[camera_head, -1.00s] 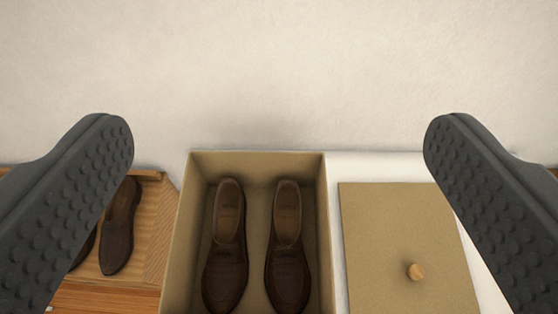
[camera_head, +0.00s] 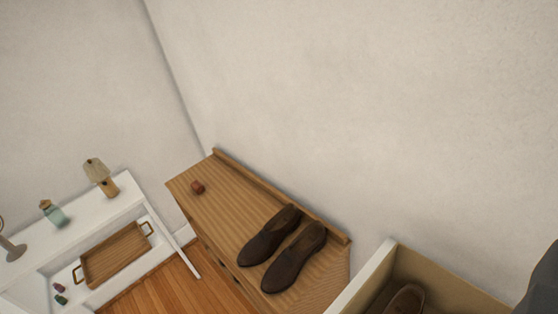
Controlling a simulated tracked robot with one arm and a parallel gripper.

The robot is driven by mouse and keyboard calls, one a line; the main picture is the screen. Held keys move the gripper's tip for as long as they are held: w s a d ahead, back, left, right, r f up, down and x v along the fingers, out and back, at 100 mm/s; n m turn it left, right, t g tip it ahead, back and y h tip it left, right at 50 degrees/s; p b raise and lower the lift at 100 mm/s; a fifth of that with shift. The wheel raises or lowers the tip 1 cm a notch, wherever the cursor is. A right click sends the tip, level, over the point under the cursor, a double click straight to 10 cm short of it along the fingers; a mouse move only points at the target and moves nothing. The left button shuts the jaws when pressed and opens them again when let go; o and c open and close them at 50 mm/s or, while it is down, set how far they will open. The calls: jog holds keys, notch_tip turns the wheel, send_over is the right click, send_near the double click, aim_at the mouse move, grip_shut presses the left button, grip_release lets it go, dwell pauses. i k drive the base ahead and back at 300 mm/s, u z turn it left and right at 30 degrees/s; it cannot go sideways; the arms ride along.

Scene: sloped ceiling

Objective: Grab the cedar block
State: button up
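A small reddish-brown block (camera_head: 197,187), which looks like the cedar block, lies on the far left end of a wooden cabinet top (camera_head: 225,209). A pair of dark brown shoes (camera_head: 282,248) rests on the same top, to the right of the block and nearer. Only a dark piece of my gripper (camera_head: 541,280) shows at the lower right edge, far from the block. Its other finger is out of view, so its opening does not show.
An open box (camera_head: 455,285) with brown shoes is at the lower right. Walls stand behind the cabinet.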

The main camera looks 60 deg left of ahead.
aim_at(198, 187)
jog(key=u, duration=2.05)
jog(key=i, duration=0.35)
jog(key=u, duration=0.9)
jog(key=i, duration=1.2)
jog(key=z, duration=0.4)
jog(key=i, duration=1)
jog(key=z, duration=0.8)
